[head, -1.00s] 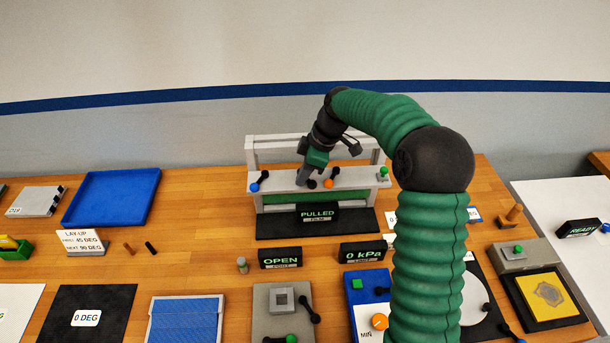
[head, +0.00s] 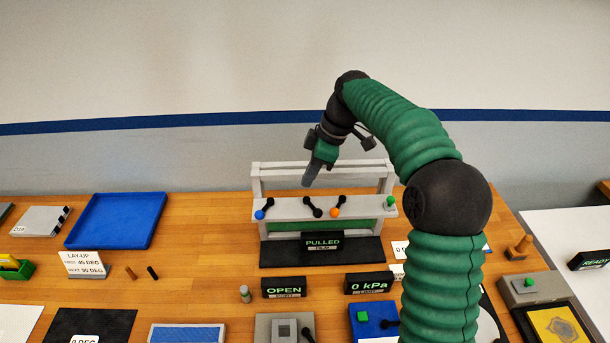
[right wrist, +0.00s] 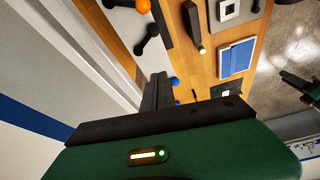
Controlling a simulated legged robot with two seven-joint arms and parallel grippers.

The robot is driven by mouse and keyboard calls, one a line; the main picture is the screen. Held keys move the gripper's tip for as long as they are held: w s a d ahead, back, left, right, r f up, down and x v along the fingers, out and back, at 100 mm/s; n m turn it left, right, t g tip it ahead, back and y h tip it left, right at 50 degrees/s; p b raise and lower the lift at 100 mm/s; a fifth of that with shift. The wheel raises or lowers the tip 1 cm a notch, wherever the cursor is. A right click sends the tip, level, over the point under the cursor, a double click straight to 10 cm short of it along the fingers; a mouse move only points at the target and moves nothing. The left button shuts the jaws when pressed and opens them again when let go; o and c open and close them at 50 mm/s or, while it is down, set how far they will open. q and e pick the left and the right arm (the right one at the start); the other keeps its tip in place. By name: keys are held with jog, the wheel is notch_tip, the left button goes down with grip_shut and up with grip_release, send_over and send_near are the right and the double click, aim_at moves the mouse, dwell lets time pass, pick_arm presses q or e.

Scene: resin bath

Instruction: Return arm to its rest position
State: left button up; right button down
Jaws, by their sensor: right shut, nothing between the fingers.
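My right arm, green and ribbed with black joints, rises from the bottom right in the head view and arches toward the back. My right gripper (head: 312,178) is shut and empty. It points down, in front of the upper part of a grey frame (head: 262,176) and apart from the handles on its shelf. In the right wrist view the closed fingers (right wrist: 156,92) show with nothing between them.
The frame's shelf carries black levers with blue and orange (head: 335,212) knobs and a green knob (head: 390,202). Signs read PULLED (head: 322,243), OPEN (head: 284,287) and 0 kPa (head: 369,283). A blue tray (head: 116,220) lies on the left. Bare table lies between tray and frame.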

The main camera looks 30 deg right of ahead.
pick_arm(q)
jog(key=shift+d, duration=0.1)
pick_arm(e)
jog(key=shift+s, duration=0.1)
jog(key=s+a+f+m+h, duration=0.2)
jog(key=s+a+f+m, duration=0.4)
jog(key=a+f, duration=0.45)
pick_arm(q)
jog(key=shift+s+a+f, duration=0.1)
jog(key=shift+a+f, duration=0.15)
jog(key=shift+a, duration=0.05)
pick_arm(e)
jog(key=s+a+f+m, duration=0.2)
jog(key=s+f, duration=0.2)
jog(key=s, duration=0.3)
jog(key=s+a+f+m+h, duration=0.1)
jog(key=s+a+f+m, duration=0.1)
jog(key=s, duration=0.5)
jog(key=shift+a+f, duration=0.2)
jog(key=shift+f, duration=0.65)
pick_arm(q)
jog(key=shift+d, duration=0.2)
pick_arm(e)
jog(key=shift+w+d, duration=0.15)
jog(key=shift+d, duration=0.05)
